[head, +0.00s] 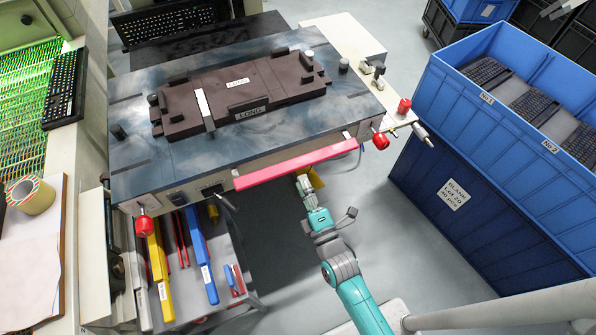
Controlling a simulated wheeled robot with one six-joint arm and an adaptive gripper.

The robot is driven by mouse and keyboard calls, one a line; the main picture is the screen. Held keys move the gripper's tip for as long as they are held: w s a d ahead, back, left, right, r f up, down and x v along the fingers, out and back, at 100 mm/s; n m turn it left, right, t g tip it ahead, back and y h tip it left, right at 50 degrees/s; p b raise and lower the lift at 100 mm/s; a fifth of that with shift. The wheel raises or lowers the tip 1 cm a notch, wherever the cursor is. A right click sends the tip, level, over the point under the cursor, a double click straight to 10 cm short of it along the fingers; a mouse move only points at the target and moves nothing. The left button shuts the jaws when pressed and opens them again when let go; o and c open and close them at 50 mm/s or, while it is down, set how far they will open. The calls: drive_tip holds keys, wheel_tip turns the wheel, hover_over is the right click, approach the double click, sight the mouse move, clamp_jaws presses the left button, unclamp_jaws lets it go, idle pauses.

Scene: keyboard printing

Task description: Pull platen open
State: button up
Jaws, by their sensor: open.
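The platen (140,165) is a flat blue-grey plate on top of the printing machine. A dark brown jig (180,105) marked "LONG" lies on it. A pink-red bar (295,165) runs along the machine's front edge. My gripper (309,181) is just below and in front of this bar, near its middle. White and yellow parts show at its tip. It is open, and I see nothing held in it. The bar partly covers the gripper's tip, so I cannot tell whether they touch.
Red knobs (380,140) stick out at the front right corner, another red knob (143,225) at the front left. Blue crates (480,150) with keyboards stand at the right. A shelf with coloured tools (200,255) is below left. Grey floor is open between machine and crates.

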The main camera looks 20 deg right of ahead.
drive_tip(key=v, duration=0.6)
drive_tip(key=shift+s, duration=0.1)
idle(0.4)
drive_tip(key=s+r+m+g, duration=0.2)
drive_tip(key=s+r+m, duration=0.2)
drive_tip(key=s+m, duration=0.5)
drive_tip(key=s+d+r+m+g, duration=0.1)
drive_tip(key=s+r+m+g, duration=0.2)
drive_tip(key=s+m, duration=0.6)
drive_tip(key=s+r, duration=0.1)
drive_tip(key=s, duration=0.8)
drive_tip(key=shift+r+g, duration=0.25)
drive_tip(key=shift+g, duration=0.05)
drive_tip(key=shift+d, duration=0.1)
idle(0.4)
